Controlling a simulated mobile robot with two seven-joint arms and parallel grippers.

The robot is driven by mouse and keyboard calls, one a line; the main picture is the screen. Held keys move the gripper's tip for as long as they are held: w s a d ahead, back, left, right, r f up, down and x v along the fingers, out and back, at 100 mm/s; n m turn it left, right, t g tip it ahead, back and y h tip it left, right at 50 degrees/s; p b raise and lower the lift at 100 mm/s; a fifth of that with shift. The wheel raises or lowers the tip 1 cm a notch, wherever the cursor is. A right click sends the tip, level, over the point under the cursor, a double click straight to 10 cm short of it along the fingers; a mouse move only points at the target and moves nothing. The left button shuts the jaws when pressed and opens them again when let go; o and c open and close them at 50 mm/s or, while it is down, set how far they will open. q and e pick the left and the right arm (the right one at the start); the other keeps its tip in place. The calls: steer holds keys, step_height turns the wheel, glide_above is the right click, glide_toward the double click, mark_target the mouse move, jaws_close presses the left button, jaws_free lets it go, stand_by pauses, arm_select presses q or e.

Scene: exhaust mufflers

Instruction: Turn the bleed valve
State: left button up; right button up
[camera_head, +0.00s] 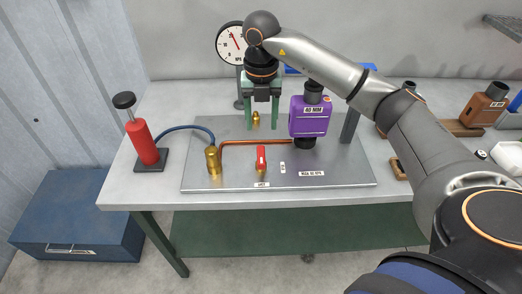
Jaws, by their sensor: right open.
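A small valve with a red handle (261,156) on a brass body stands near the front middle of the grey metal plate (340,176). I take it to be the bleed valve. Its handle looks upright in the picture, pointing along the plate's depth. A copper pipe runs behind it. My right gripper (262,122), with green fingers, points down behind the valve, apart from it. It is open, with nothing held. A small brass fitting (255,119) shows between its fingers; whether they touch it I cannot tell. My left gripper is not in view.
A purple muffler (310,117) marked 40 MM stands right of my gripper. A brass cylinder (213,161) joins a blue hose to a red pump (143,140). A dial gauge (231,44) stands behind. Brown mufflers (483,106) are at right. The plate's front right is mostly clear.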

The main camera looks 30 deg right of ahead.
mark_target(261, 154)
step_height(261, 154, down, 11)
steer(key=shift+a+f+p, duration=0.1)
steer(key=shift+p, duration=0.5)
steer(key=shift+c, duration=0.3)
jaws_close()
